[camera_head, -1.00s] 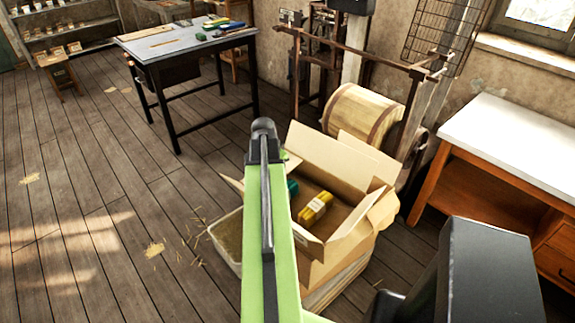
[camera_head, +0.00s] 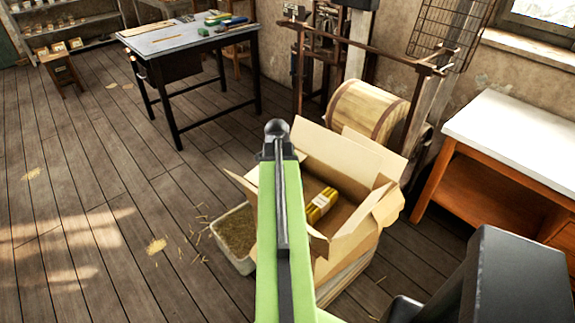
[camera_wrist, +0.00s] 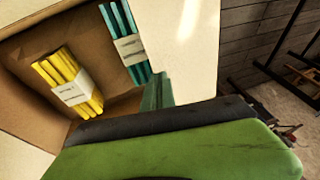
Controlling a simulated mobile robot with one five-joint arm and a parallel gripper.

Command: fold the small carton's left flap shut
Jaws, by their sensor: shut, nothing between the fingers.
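The small carton (camera_head: 340,246) stands open to the right of my arm in the head view. Its left flap (camera_head: 243,183) sticks outward past the arm's left side, and the arm covers part of it. The far flap (camera_head: 327,142) stands up. In the wrist view, yellow (camera_wrist: 72,82) and teal (camera_wrist: 125,45) bundles lie inside the carton. My gripper (camera_wrist: 158,92) is shut and empty, with its narrow green tip over the carton's edge in the wrist view. My arm hides the gripper in the head view. I cannot tell whether it touches a flap.
A straw-filled bin (camera_head: 237,232) stands left of the carton. A dark worktable (camera_head: 170,47) with tools is behind left. A wooden drum (camera_head: 366,110) in a metal frame stands behind the carton, and a white-topped bench (camera_head: 520,135) is at right. The floor at left is mostly open.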

